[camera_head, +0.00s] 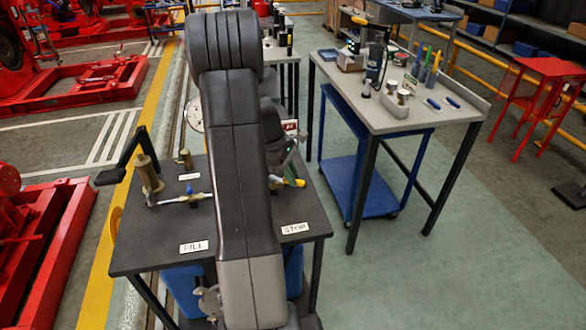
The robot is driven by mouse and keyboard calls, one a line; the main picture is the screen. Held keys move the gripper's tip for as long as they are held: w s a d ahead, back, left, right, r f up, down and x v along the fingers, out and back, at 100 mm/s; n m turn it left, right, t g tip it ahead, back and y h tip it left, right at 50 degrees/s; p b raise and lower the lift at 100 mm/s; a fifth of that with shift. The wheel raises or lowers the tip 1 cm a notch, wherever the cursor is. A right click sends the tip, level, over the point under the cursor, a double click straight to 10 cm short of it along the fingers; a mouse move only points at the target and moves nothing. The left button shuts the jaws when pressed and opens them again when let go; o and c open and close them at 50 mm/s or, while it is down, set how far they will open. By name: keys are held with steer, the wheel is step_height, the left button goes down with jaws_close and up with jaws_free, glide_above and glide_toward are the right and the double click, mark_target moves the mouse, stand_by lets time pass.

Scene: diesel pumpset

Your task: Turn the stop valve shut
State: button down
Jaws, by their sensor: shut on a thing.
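The stop valve's yellow lever (292,182) shows just right of my arm, above the white STOP label (295,228) on the dark bench (150,260). My gripper (286,168) is at this lever, shut on it. My arm hides most of the gripper, the valve body and its pipe, so the lever's full angle cannot be told.
Left of my arm, a brass hand pump (148,175) with a black handle and a blue-handled valve (201,196) stand near the FILL label (194,247). A grey workbench (420,118) with tools and a blue cart (365,200) are to the right.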

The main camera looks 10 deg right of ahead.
steer(key=m, duration=0.1)
steer(key=s+a+m+p, duration=0.1)
steer(key=shift+s+r+m+g+y, duration=0.1)
steer(key=shift+m+g+y, duration=0.3)
steer(key=m, duration=0.1)
steer(key=s+a+m+y, duration=0.1)
steer(key=shift+a+m+g, duration=0.1)
steer(key=shift+m+g, duration=0.2)
steer(key=shift+m, duration=0.1)
steer(key=shift+s+a+m+g+y+p, duration=0.15)
steer(key=shift+a+m+y+p, duration=0.15)
steer(key=shift+m, duration=0.3)
steer(key=shift+s+a+m+g+y+p, duration=0.1)
steer(key=shift+a+m+g+p, duration=0.1)
steer(key=shift+a+m, duration=0.3)
steer(key=shift+s+a+m+y, duration=0.1)
steer(key=shift+a+m+y, duration=0.25)
steer(key=shift+m, duration=0.6)
steer(key=shift+s+a+m+y, duration=0.1)
steer(key=shift+a+m+y, duration=0.25)
steer(key=shift+m, duration=0.6)
steer(key=shift+a, duration=0.1)
steer(key=c, duration=1.4)
jaws_free()
steer(key=shift+o, duration=0.2)
